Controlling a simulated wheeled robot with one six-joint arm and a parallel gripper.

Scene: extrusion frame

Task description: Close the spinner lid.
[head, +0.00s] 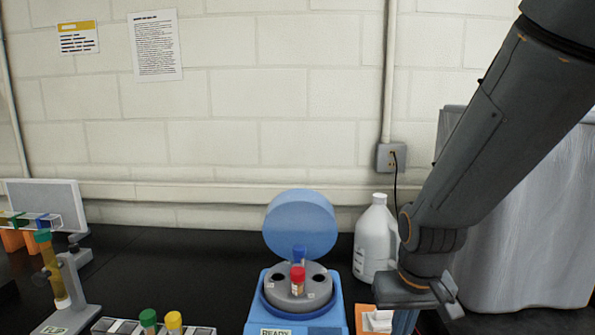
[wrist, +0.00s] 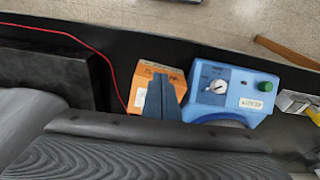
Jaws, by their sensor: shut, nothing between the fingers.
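The blue spinner (head: 298,318) stands on the black bench in the middle of the head view. Its round, translucent blue lid (head: 300,224) stands up, open, behind the grey rotor (head: 318,284). A red-capped tube (head: 298,279) and a blue-capped tube (head: 299,255) sit in the rotor. The wrist view shows the spinner's front (wrist: 228,88) with a dial and a green knob; the lid is not visible there. My gripper (wrist: 159,78) is shut and empty, left of the spinner in that view, in front of an orange box. In the head view it is right of the spinner, its fingertips cut off.
The orange box (wrist: 141,75) stands close beside the spinner. A white jug (head: 372,243) stands behind, right of the lid. A tube rack (head: 118,326) with green and yellow caps is at the front left.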

